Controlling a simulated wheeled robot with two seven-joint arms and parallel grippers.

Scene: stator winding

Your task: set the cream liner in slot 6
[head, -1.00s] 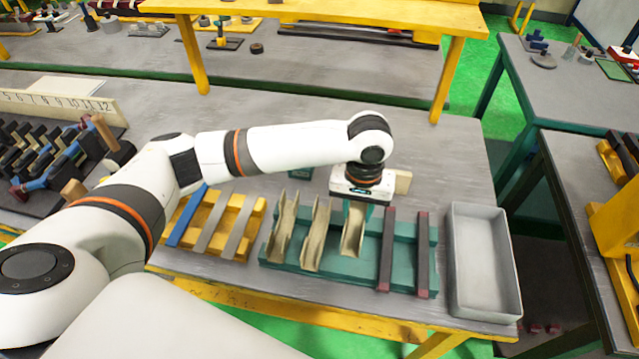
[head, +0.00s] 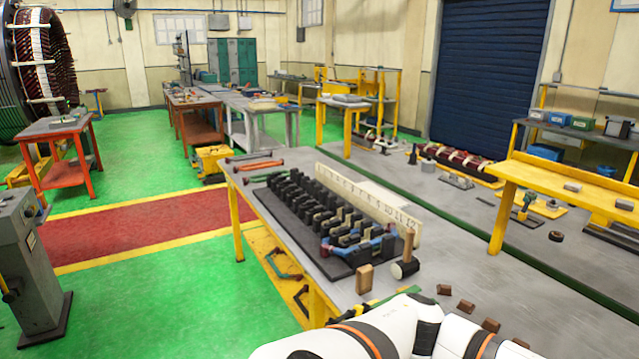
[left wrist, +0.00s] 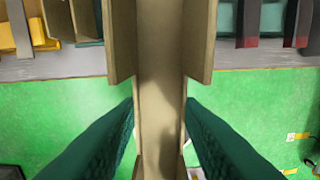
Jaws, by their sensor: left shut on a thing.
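My left gripper (left wrist: 160,115) shows in the left wrist view, its two teal fingers shut on the sides of a cream liner (left wrist: 160,60). The liner is a long open channel with raised side walls, running up and down the picture. In the head view the black slotted stator block (head: 322,222) lies on the grey bench. A cream board (head: 368,197) with numbers up to 12 stands along its far side. Slot 6 cannot be picked out clearly among the dark teeth. The left gripper is outside the head view; my right gripper shows in neither view.
A mallet (head: 404,268) and a wooden block (head: 364,279) are at the stator's near end. Blue pieces (head: 355,243) lie over its near slots. Several small brown blocks (head: 466,306) are on the bench. The teal rack (left wrist: 224,20) shows in the left wrist view.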

